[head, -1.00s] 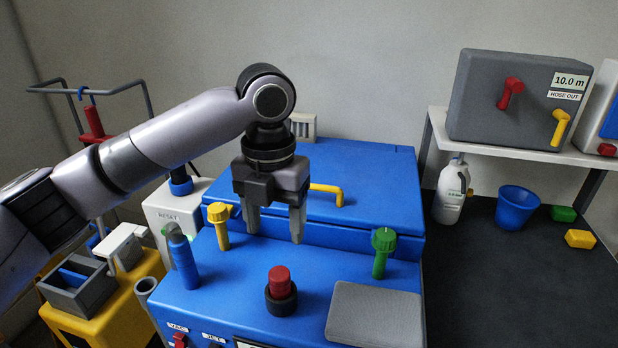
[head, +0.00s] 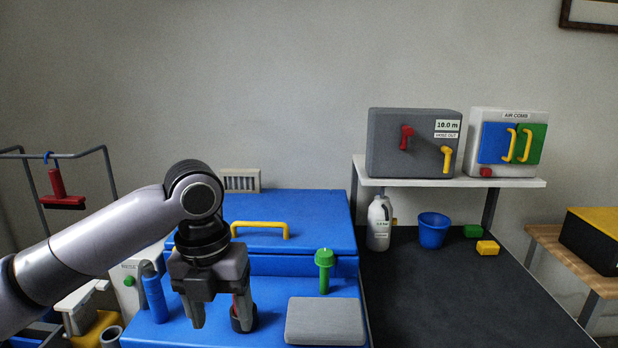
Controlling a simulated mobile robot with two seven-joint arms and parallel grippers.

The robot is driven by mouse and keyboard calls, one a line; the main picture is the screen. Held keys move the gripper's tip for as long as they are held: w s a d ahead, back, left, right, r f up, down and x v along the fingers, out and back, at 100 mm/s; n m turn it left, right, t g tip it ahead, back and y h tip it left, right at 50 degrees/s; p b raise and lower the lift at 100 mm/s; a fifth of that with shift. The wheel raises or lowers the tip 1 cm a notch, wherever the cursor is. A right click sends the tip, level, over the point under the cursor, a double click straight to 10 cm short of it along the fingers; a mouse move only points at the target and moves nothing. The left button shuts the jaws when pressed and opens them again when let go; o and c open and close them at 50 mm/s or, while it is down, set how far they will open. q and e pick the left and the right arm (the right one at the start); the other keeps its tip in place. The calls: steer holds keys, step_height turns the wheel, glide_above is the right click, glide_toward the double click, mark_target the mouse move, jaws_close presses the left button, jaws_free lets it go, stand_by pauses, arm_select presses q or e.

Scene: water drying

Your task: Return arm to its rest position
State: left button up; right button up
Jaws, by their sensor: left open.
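My left gripper (head: 222,322) points down over the front part of the blue machine (head: 265,263). Its two fingers are apart with nothing held between them. The right finger overlaps the red button with a black collar (head: 243,318) in the picture, and I cannot tell whether they touch. A blue cylinder (head: 154,296) stands just left of the gripper. A green-topped knob (head: 324,270) and a grey pad (head: 326,320) are to its right. The yellow handle (head: 260,230) on the lid is behind it. My right gripper is out of view.
A white shelf (head: 450,183) at the right carries a grey box (head: 414,140) and an air-comb box (head: 507,143). Below, a white bottle (head: 379,224) and a blue bucket (head: 432,230) stand on the dark mat (head: 450,290). A red brush (head: 60,190) hangs at the left. The mat's front is clear.

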arm_select(q)
steer(key=s+d+f+n+t+h, duration=0.15)
steer(key=d+f+n+h, duration=0.25)
steer(key=f+n, duration=0.5)
steer(key=d+f+n+t+h, duration=0.3)
steer(key=d+f+n, duration=0.3)
steer(key=f, duration=0.5)
steer(key=s+a+f+n+t+y, duration=0.2)
steer(key=s+a+f+n, duration=0.4)
steer(key=a+n, duration=0.3)
steer(key=s+a+f+n+t+y, duration=0.3)
steer(key=s+a+f+n, duration=0.3)
steer(key=s+a+n, duration=0.2)
steer(key=shift+s+a+n+t, duration=0.4)
steer(key=shift+s+n, duration=0.25)
steer(key=shift+n, duration=0.45)
arm_select(e)
steer(key=shift+w, duration=0.45)
